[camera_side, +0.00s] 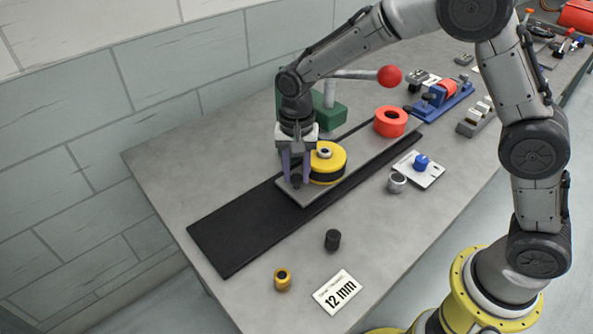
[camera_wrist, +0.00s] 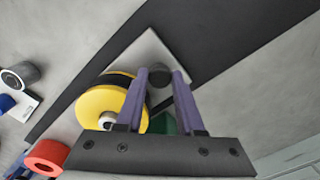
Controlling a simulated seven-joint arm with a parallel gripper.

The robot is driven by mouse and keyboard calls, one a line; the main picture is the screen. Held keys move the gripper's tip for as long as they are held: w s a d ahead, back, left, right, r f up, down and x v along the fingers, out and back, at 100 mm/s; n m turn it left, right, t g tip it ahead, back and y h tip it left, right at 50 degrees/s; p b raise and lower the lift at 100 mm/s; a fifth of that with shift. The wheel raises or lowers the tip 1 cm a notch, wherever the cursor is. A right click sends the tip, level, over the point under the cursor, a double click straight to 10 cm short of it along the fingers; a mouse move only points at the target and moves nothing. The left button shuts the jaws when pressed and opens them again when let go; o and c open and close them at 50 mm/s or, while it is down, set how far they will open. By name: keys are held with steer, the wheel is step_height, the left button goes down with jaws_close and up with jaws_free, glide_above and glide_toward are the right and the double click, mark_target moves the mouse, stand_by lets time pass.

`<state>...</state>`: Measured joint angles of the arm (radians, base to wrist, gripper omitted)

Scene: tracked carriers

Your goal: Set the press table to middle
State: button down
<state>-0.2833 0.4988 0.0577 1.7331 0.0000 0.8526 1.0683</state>
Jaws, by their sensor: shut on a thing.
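The press table, a grey plate (camera_side: 312,192), sits on a long black track (camera_side: 238,232). It carries a yellow and black round piece (camera_side: 327,158) and a small dark knob (camera_wrist: 160,77) near its corner. My gripper (camera_side: 295,181) points down at the plate's near-left end, with its purple fingers closed around the knob, one on each side. In the wrist view the fingertips (camera_wrist: 161,72) meet the knob, with the plate (camera_wrist: 154,50) beyond and the yellow piece (camera_wrist: 98,102) to the left. The fingers partly hide the knob in the side view.
A green press (camera_side: 330,113) with a red-balled lever (camera_side: 389,76) stands behind the track. A red ring (camera_side: 391,122) is by the track's far part. A dark cylinder (camera_side: 332,239), a yellow bush (camera_side: 283,279) and a "12 mm" card (camera_side: 339,292) lie in front. The track's near-left stretch is clear.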

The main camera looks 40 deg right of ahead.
steer(key=shift+r, duration=0.1)
stand_by(0.7)
steer(key=a, duration=1.3)
steer(key=c, duration=0.5)
jaws_free()
steer(key=shift+c, duration=0.2)
step_height(320, 180, up, 14)
